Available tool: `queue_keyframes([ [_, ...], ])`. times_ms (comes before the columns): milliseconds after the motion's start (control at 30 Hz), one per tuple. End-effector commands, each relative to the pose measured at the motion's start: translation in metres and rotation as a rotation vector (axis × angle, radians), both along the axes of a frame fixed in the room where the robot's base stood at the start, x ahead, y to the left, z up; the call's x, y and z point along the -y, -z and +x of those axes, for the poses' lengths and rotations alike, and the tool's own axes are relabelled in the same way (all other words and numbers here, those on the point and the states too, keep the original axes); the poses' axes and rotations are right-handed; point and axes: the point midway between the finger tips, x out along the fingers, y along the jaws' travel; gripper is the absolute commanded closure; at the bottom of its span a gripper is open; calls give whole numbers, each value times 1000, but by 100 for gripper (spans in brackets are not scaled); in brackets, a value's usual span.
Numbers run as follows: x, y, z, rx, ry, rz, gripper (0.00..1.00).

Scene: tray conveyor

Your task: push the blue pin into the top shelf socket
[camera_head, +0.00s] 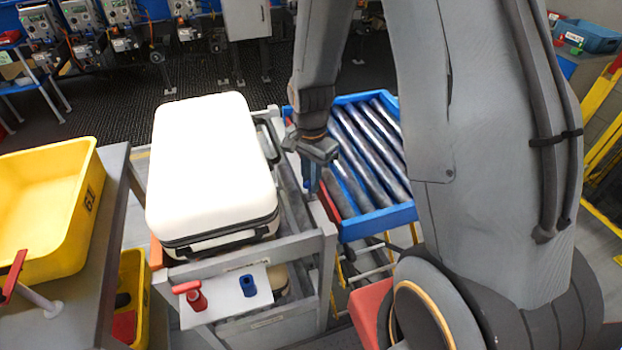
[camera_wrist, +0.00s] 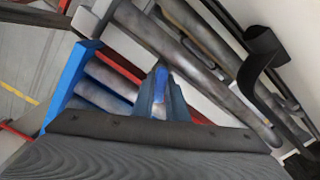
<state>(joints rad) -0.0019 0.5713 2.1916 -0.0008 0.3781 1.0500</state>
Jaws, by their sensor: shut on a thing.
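My gripper (camera_head: 312,182) points down over the gap between the grey cart and the roller conveyor. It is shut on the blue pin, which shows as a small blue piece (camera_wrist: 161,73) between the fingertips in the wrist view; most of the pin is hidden. A blue socket (camera_head: 248,286) stands on the white plate (camera_head: 222,298) at the cart's near end, well left of and nearer than my gripper. A red socket (camera_head: 196,299) with a red handle on it is beside the blue one.
A white suitcase (camera_head: 210,160) lies on top of the cart (camera_head: 323,250), left of my gripper. The blue-framed roller conveyor (camera_head: 375,222) is close on the right. A yellow bin (camera_head: 45,200) stands on a table at the left.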

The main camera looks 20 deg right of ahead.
Motion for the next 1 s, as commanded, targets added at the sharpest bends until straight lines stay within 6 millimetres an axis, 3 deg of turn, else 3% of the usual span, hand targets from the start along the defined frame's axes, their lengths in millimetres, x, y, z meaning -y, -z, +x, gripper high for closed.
queue_keyframes([
  [833,0,20,0,-1,0,0,100],
  [867,0,20,0,-1,0,0,86],
  [1000,0,19,0,-1,0,0,65],
])
